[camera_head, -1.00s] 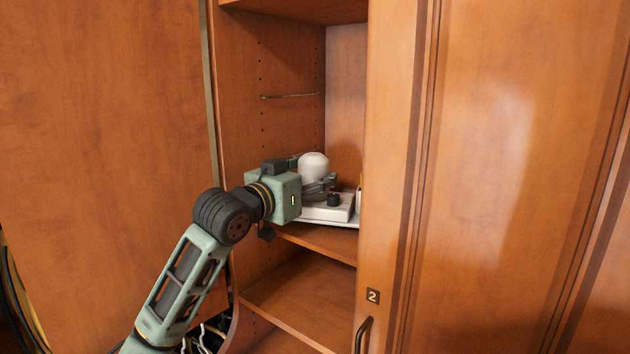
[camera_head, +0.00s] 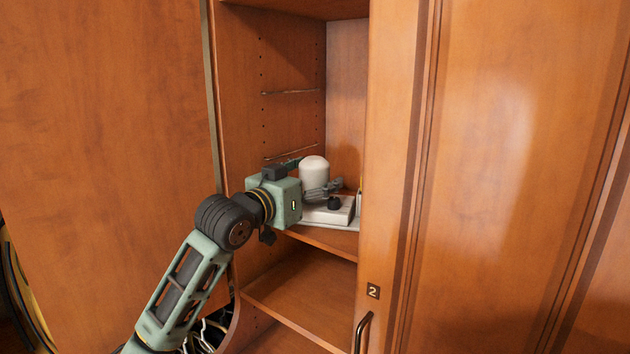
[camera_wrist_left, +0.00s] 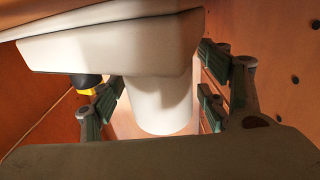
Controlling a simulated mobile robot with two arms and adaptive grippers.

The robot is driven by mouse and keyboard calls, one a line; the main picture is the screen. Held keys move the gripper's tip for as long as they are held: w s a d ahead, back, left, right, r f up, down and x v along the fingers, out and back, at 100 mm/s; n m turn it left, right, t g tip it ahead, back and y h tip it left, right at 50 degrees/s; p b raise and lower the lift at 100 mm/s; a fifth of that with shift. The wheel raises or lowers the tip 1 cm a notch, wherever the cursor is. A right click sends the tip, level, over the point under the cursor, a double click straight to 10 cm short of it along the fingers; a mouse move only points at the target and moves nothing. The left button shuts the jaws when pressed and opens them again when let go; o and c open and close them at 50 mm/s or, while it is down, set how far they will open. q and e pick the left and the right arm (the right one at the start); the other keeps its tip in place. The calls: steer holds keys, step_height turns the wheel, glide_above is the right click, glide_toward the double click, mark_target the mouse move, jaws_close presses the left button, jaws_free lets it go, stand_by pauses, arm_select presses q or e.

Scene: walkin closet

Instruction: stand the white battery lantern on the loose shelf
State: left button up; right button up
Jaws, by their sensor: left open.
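The white lantern has a rounded cylinder (camera_head: 313,172) on top of a white box-shaped base (camera_head: 338,211). It stands upright inside the open cabinet bay, on a thin pale plate (camera_head: 345,226) over a wooden shelf (camera_head: 325,238). I cannot tell which of these is the loose shelf. My left gripper (camera_head: 328,190) is open at the cylinder. In the left wrist view, where the scene appears upside down, its fingers (camera_wrist_left: 158,103) lie on both sides of the cylinder (camera_wrist_left: 162,108), with gaps visible. The base (camera_wrist_left: 115,50) shows above it there. My right gripper is not in view.
A dark knob (camera_head: 334,203) shows by the base. The side wall (camera_head: 242,100) and the numbered door (camera_head: 400,150) narrow the bay left and right. A lower shelf (camera_head: 300,285) looks clear. There is open room above the lantern.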

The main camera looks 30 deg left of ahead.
arm_select(q)
steer(key=s+a+b, duration=0.1)
steer(key=s+b, duration=0.2)
steer(key=s, duration=0.9)
steer(key=shift+a, duration=0.15)
steer(key=shift+r, duration=0.1)
